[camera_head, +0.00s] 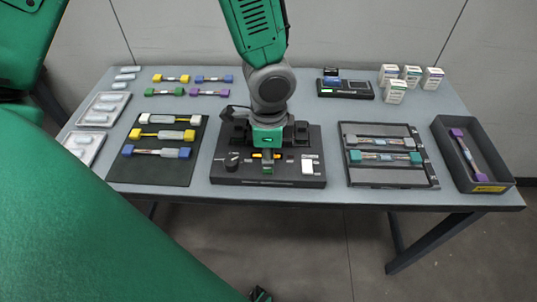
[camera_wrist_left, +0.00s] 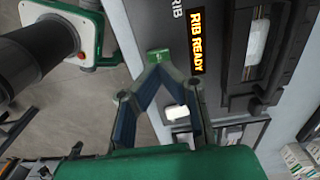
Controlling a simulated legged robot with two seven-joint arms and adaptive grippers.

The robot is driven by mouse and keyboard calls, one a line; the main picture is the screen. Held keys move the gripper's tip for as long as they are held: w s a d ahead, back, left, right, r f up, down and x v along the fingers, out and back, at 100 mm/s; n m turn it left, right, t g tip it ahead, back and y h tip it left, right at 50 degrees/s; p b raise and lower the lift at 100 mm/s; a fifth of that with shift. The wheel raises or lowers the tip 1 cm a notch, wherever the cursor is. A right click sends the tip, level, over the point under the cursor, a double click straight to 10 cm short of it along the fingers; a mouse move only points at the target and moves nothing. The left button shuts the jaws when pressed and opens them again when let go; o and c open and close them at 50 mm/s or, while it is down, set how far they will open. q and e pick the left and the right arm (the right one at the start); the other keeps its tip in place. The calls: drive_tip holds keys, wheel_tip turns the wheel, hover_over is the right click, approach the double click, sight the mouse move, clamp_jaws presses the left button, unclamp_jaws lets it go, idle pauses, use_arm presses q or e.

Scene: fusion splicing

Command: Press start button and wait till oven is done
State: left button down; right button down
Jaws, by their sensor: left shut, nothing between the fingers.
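A dark splicing machine with an oven (camera_head: 225,177) stands at the middle of the table's front. Its lit display (camera_wrist_left: 197,40) reads "RIB READY" in orange in the wrist view. My left gripper (camera_head: 267,166) reaches down over the machine's front panel, just in front of the display. Its fingers are shut and empty; the tips (camera_wrist_left: 158,60) meet at a small green patch. I cannot tell whether that patch is a button or part of the tips, or whether they touch the panel. My right gripper cannot be made out.
A dark mat (camera_head: 150,175) with several connectors lies left of the machine. A grey tray (camera_head: 385,178) with two fibre pieces and a dark bin (camera_head: 465,180) with a purple-ended piece stand right. White boxes (camera_head: 410,72) are at the back right. Large green surfaces cover the left.

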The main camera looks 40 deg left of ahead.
sight(268, 168)
use_arm(q)
drive_tip(key=shift+f, duration=0.2)
drive_tip(key=shift+a+f, duration=0.15)
drive_tip(key=shift+f, duration=0.3)
drive_tip(key=shift+f+b, duration=0.5)
drive_tip(key=shift+r, duration=0.15)
wheel_tip(268, 168, up, 6)
drive_tip(key=p, duration=0.6)
idle(0.4)
